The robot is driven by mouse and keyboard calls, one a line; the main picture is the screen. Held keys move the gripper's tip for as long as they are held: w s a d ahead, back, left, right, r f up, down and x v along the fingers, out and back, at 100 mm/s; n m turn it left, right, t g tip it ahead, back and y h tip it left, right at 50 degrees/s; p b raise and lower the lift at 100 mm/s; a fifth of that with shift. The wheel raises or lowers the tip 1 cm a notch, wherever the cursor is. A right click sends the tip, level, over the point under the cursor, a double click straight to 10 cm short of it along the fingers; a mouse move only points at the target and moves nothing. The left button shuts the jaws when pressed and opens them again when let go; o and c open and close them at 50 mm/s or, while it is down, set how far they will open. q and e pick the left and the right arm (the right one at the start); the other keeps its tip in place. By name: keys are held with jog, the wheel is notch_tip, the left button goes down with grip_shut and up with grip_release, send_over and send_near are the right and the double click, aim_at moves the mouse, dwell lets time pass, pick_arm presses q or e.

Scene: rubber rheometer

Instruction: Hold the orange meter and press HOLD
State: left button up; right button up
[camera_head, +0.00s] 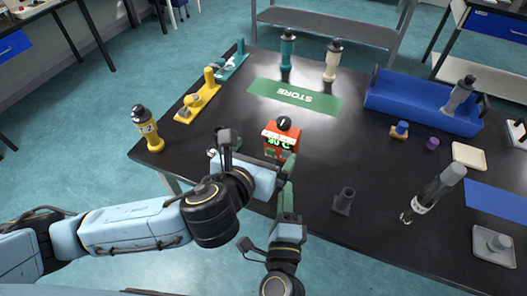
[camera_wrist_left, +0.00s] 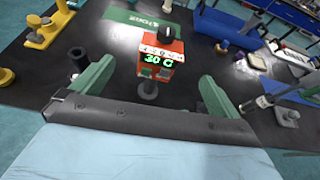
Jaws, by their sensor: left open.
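The orange meter (camera_head: 281,138) stands on the black table in front of the green STORE mat, with a black knob on top and a lit green display. In the left wrist view the meter (camera_wrist_left: 158,70) faces me, with a row of small buttons above the display; their labels are too small to read. My left gripper (camera_head: 280,164) is open and empty in front of the meter. In the wrist view its green fingers (camera_wrist_left: 153,90) are spread either side of the meter's front, apart from it. My right gripper (camera_head: 287,190) is lower and closer; its finger opening is unclear.
The green STORE mat (camera_head: 296,97) lies behind. A yellow bottle (camera_head: 147,130) and yellow stand (camera_head: 199,102) are left. A blue tray (camera_head: 415,108), a dark holder (camera_head: 344,200) and a dark-bodied bottle (camera_head: 433,193) are right. Table around the meter is mostly clear.

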aim_at(280, 136)
pick_arm(q)
jog(key=x, duration=1.3)
jog(key=shift+d, duration=0.2)
jog(key=c, duration=1.1)
pick_arm(e)
jog(key=shift+c, duration=0.2)
pick_arm(q)
jog(key=shift+c, duration=0.2)
pick_arm(e)
grip_shut()
jog(key=shift+r, duration=0.1)
